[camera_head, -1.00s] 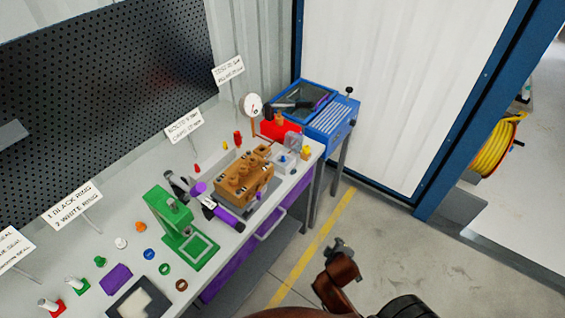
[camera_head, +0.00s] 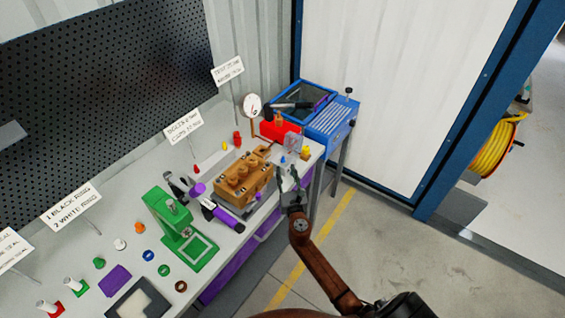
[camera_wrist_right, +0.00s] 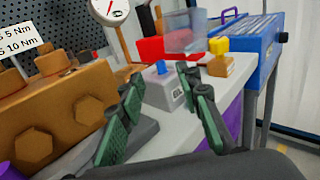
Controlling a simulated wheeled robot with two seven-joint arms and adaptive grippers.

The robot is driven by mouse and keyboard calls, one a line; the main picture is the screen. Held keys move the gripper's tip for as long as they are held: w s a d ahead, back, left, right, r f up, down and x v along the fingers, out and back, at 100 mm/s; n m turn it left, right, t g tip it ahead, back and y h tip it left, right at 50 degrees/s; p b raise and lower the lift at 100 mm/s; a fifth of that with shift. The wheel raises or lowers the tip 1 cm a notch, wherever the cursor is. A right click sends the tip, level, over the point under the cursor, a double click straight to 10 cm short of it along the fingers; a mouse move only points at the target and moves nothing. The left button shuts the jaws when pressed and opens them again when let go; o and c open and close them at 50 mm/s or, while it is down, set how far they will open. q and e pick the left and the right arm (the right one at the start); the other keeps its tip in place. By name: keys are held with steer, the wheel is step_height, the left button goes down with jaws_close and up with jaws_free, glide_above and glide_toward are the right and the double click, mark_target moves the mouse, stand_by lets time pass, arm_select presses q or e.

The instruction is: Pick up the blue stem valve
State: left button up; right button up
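The blue stem valve (camera_wrist_right: 161,67) shows as a small blue piece standing on a grey block (camera_wrist_right: 165,90) with partly readable lettering. In the head view the blue piece (camera_head: 283,160) is tiny, near the right end of the bench. My right gripper (camera_head: 289,177) is just in front of it, at the bench's front edge. In the right wrist view my right gripper (camera_wrist_right: 160,78) has its two green-padded fingers spread, with nothing between the pads. The valve lies beyond the fingertips, roughly in line with the gap. My left gripper is not in view.
A brown pump block (camera_wrist_right: 50,115) stands close on the left. A yellow-topped block (camera_wrist_right: 220,62) stands right of the valve. A clear container (camera_wrist_right: 186,32), a red box (camera_head: 280,128) and a gauge (camera_head: 252,105) are behind. A blue machine (camera_head: 332,118) stands past the bench end.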

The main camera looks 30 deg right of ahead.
mark_target(283, 159)
steer(key=b+x, duration=0.1)
steer(key=x, duration=0.4)
steer(key=shift+w+d, duration=0.15)
steer(key=shift+w, duration=0.2)
steer(key=shift+c, duration=0.3)
jaws_close()
